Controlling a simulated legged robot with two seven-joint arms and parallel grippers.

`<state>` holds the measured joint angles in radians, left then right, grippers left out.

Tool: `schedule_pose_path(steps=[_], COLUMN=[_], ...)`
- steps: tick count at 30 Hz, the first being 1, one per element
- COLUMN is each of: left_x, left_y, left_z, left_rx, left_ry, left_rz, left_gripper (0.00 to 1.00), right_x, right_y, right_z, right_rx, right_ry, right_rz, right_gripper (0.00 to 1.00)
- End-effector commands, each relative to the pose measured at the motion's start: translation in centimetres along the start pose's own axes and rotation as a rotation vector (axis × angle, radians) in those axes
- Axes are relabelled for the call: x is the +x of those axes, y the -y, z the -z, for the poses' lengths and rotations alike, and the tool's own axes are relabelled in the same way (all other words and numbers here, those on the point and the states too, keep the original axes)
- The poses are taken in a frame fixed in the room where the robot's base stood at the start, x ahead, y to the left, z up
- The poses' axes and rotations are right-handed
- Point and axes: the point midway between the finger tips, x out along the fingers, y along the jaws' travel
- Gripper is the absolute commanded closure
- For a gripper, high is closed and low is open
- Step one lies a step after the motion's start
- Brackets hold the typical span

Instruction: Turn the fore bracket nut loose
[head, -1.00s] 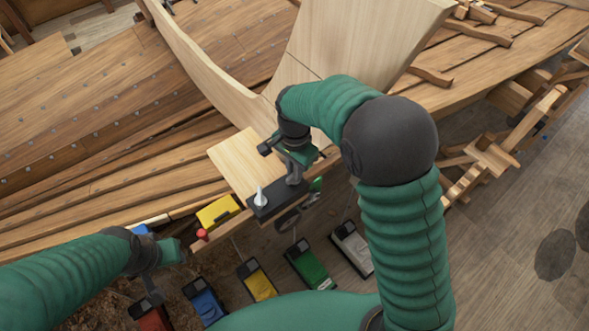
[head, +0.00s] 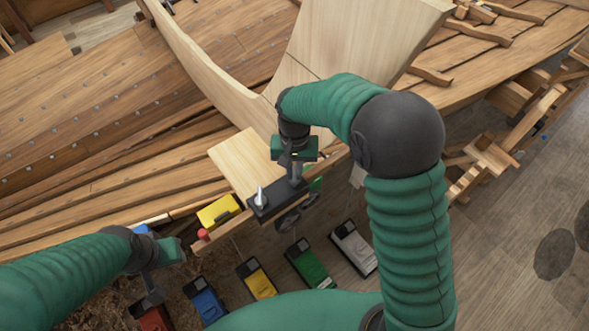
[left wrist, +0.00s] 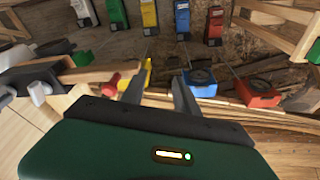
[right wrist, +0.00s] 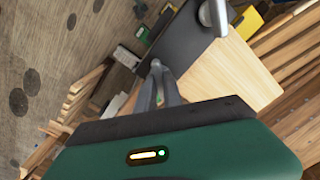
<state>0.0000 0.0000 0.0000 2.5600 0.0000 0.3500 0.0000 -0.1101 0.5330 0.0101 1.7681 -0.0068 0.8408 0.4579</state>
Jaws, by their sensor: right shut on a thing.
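A dark bracket (head: 275,204) with a pale cone-shaped knob (head: 261,197) sits at the edge of a light wooden board (head: 236,160) in the head view. My right gripper (head: 296,180) stands over the bracket's right end, fingers pointing down. In the right wrist view its fingers (right wrist: 157,68) are closed together at the edge of the dark bracket (right wrist: 190,42). It is shut on the fore bracket nut, which the fingers hide. My left gripper (head: 150,299) is low at the left, away from the bracket. In the left wrist view its fingers (left wrist: 158,84) are apart and empty.
A yellow box (head: 218,211) and a red knob (head: 202,235) lie left of the bracket. Several coloured tools, including a green one (head: 309,263), lie in a row below. The planked hull (head: 90,110) fills the upper left. Open floor (head: 500,260) lies at the right.

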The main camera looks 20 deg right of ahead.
Motion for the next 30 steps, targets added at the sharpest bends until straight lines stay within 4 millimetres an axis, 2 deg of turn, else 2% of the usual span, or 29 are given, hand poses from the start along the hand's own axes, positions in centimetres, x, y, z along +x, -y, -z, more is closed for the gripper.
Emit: schedule_pose_path(steps=[9, 23, 24, 28, 30], left_x=[-0.12, -0.12, -0.12, -0.12, -0.11], left_y=[0.00, 0.00, 0.00, 0.00, 0.00], left_z=[0.03, 0.03, 0.03, 0.03, 0.03], left_rx=[0.000, 0.000, 0.000, 0.000, 0.000], left_ry=[0.000, 0.000, 0.000, 0.000, 0.000], left_rz=[0.000, 0.000, 0.000, 0.000, 0.000], left_gripper=[0.64, 0.64, 0.64, 0.64, 0.64], right_x=[-0.19, -0.21, -0.21, -0.15, -0.12], right_y=[0.08, 0.07, 0.07, 0.05, 0.04], right_z=[0.16, 0.19, 0.19, 0.13, 0.11], right_rx=[-0.097, -0.108, -0.107, -0.107, -0.107], right_ry=[-0.005, -0.007, -0.006, -0.005, -0.004], right_rz=[0.003, 0.002, 0.002, 0.002, 0.001], right_gripper=[1.00, 1.00, 0.84, 0.67, 0.67])
